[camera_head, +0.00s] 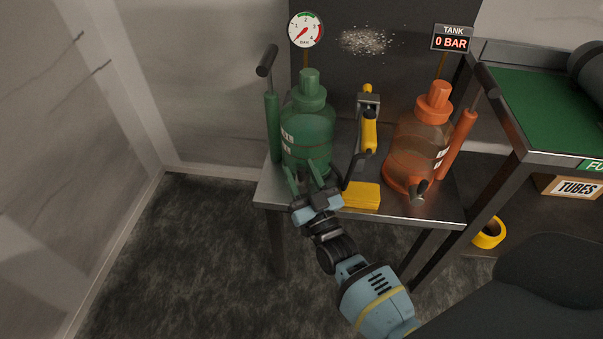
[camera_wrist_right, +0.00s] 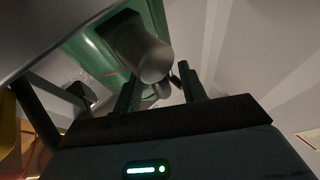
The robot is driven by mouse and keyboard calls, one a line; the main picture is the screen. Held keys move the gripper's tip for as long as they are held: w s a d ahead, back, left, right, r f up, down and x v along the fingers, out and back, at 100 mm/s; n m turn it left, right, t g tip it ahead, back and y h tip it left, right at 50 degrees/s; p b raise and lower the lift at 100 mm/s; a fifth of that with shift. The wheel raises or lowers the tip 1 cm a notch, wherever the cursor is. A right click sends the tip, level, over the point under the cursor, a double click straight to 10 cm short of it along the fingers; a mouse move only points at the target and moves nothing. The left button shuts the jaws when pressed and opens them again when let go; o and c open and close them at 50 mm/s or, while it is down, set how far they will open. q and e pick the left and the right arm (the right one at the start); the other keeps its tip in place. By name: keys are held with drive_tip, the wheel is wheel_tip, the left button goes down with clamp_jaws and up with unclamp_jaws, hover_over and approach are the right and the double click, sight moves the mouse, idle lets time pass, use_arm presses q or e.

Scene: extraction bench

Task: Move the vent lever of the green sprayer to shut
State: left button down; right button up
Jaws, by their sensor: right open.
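The green sprayer (camera_head: 308,128), a translucent tank with a green cap, stands upright at the left of the metal stand. My right gripper (camera_head: 304,175) is open at the sprayer's lower front, its fingers pointing at the tank. In the right wrist view, a grey rounded fitting (camera_wrist_right: 150,55) lies in front of the green tank (camera_wrist_right: 100,60), just beyond and partly between the fingers (camera_wrist_right: 158,82). A small dark piece beside it may be the vent lever; its position cannot be told. In the head view the gripper hides this area. My left gripper is not in view.
An orange sprayer (camera_head: 418,150) stands to the right, with a yellow-handled tool (camera_head: 369,130) between the tanks. A yellow block (camera_head: 361,196) lies close right of my gripper. A round gauge (camera_head: 305,30) and a "0 BAR" tank display (camera_head: 451,38) are behind. A green-topped bench (camera_head: 550,110) is at right.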

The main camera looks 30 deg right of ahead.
sight(304, 180)
drive_tip(key=shift+s, duration=0.1)
drive_tip(key=v, duration=0.6)
drive_tip(key=shift+s+f+p, duration=0.15)
drive_tip(key=shift+s+p, duration=0.15)
drive_tip(key=shift+s+f, duration=0.15)
drive_tip(key=shift+s, duration=0.3)
